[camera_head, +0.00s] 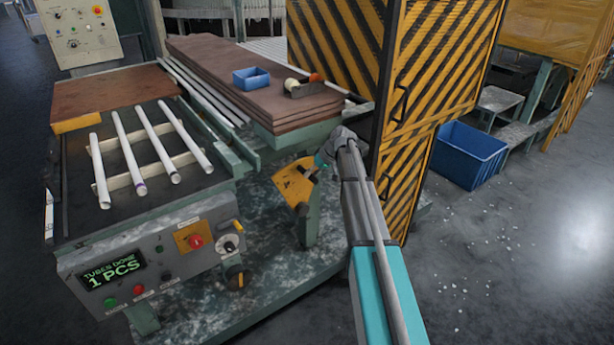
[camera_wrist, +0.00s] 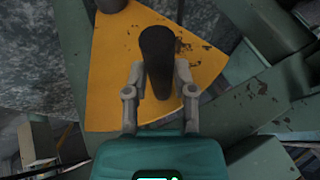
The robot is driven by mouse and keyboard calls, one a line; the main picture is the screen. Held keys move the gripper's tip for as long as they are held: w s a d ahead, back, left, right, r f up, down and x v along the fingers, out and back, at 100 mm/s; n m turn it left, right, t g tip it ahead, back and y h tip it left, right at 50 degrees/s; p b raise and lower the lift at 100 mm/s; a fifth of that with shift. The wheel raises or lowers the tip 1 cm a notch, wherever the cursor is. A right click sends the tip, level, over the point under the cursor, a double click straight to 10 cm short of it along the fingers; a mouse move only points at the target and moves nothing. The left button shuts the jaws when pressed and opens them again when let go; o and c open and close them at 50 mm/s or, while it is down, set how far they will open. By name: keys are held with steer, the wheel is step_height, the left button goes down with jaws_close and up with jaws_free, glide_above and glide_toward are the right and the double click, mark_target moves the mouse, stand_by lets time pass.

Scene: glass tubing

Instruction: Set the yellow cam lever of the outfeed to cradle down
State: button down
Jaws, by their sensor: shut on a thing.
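My gripper (camera_head: 315,171) reaches down to this plate from the right. In the wrist view my gripper (camera_wrist: 160,85) has one finger on each side of the dark grip and is shut on it. The lower end of the grip is between the fingers.
Several white tubes (camera_head: 130,155) lie on the outfeed rack. The control panel (camera_head: 150,260) shows "TUBES DONE 1 PCS". A striped yellow-black guard (camera_head: 440,75) stands close right of my arm. Brown boards with a small blue bin (camera_head: 251,78) are behind. A blue crate (camera_head: 468,155) stands on the floor.

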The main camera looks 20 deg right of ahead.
steer(key=shift+s+f, duration=0.1)
steer(key=shift+s, duration=0.15)
steer(key=shift+c, duration=2.2)
jaws_free()
steer(key=shift+w, duration=0.1)
